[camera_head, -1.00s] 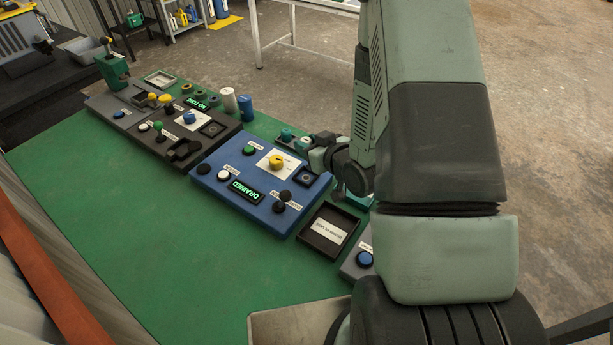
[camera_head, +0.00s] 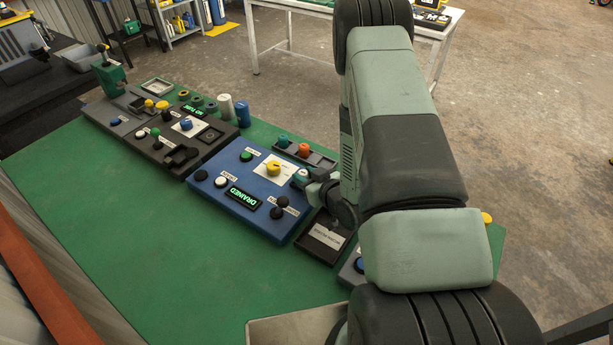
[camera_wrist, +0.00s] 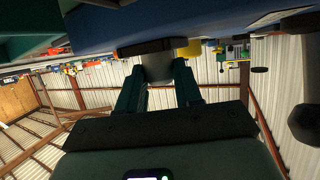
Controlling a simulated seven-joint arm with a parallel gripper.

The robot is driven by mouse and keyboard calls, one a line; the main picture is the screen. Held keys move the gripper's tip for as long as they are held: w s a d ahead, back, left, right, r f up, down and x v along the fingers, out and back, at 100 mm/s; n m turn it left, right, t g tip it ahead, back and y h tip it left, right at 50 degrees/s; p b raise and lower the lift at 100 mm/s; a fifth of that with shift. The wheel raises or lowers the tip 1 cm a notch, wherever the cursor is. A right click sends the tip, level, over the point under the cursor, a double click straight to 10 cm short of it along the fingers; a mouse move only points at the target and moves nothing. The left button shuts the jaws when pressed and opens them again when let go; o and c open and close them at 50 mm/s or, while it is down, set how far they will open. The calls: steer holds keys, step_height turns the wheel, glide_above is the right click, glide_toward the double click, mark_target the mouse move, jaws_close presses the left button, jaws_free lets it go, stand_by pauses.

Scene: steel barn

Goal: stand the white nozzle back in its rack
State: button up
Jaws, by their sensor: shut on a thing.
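My gripper (camera_wrist: 160,85) is shut on a pale grey-white piece (camera_wrist: 158,67), which looks like the white nozzle. In the wrist view it sits between the two dark teal fingers, with a dark flat part just beyond it. In the head view my gripper (camera_head: 303,176) is over the right back corner of the blue panel (camera_head: 235,205); the nozzle is hard to make out there. The dark rack (camera_head: 318,159) lies behind that panel, with a teal nozzle (camera_head: 283,140) and an orange nozzle (camera_head: 304,149) standing in it. My arm hides the area right of the rack.
The blue panel carries a yellow knob (camera_head: 273,169), buttons, black levers and a lit display. A black labelled tray (camera_head: 318,243) is right of it. White (camera_head: 226,107) and blue (camera_head: 243,113) cylinders stand behind the black panel (camera_head: 172,150). The green table's front is clear.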

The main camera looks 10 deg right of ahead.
steer(key=shift+f, duration=0.15)
steer(key=o, duration=1)
steer(key=shift+s, duration=0.1)
